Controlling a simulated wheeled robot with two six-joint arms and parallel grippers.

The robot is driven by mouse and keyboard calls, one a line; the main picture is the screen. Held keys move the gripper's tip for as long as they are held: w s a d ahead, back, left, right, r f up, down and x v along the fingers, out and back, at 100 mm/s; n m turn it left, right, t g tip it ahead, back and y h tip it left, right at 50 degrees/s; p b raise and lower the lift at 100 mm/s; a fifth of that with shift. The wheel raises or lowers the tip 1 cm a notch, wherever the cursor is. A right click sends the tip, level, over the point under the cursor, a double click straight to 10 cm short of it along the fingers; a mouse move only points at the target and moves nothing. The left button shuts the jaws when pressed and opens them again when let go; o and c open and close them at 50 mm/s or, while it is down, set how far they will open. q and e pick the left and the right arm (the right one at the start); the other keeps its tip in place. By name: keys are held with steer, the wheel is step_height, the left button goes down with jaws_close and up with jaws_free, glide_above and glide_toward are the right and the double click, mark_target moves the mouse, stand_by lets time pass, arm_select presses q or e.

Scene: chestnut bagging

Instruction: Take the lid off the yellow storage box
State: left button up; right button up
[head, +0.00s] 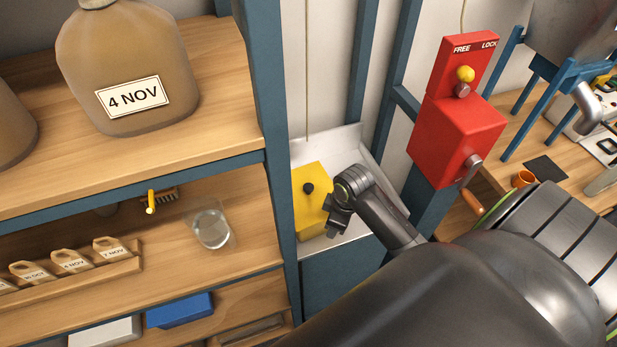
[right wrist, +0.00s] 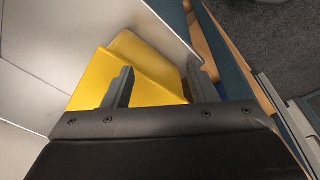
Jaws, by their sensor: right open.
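The yellow storage box (head: 311,217) stands in a pale metal tray-like recess, right of the blue shelf post. The knob is not visible there. I cannot tell whether a finger touches the box, or where the lid's edge runs. My left gripper is out of view.
The blue shelf post (head: 268,120) stands close left of the box. Pale metal walls (head: 330,145) surround the box. A red FREE/LOCK unit (head: 455,130) is on the right. A glass (head: 211,228) and small tagged bags (head: 70,262) are on the lower shelf.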

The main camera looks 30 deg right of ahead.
steer(key=w+d+r+n+p, duration=0.15)
steer(key=w+r+n, duration=0.25)
steer(key=w+r, duration=0.4)
step_height(320, 180, up, 8)
steer(key=n+g+y, duration=0.1)
steer(key=n, duration=0.3)
glide_above(309, 186)
steer(key=d, duration=0.2)
steer(key=f+b, duration=0.4)
steer(key=a+f+b, duration=0.1)
steer(key=f+b, duration=0.7)
steer(key=shift+s+a+f+b, duration=0.1)
steer(key=shift+a+f+b, duration=0.05)
steer(key=shift+a+b, duration=0.15)
steer(key=f, duration=0.1)
steer(key=f+b, duration=0.1)
steer(key=shift+a+f+g, duration=0.2)
steer(key=shift+f+g, duration=0.1)
steer(key=shift+f, duration=0.45)
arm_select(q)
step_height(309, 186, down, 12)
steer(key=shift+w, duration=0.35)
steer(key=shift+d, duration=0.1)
arm_select(e)
steer(key=shift+c, duration=0.3)
jaws_close()
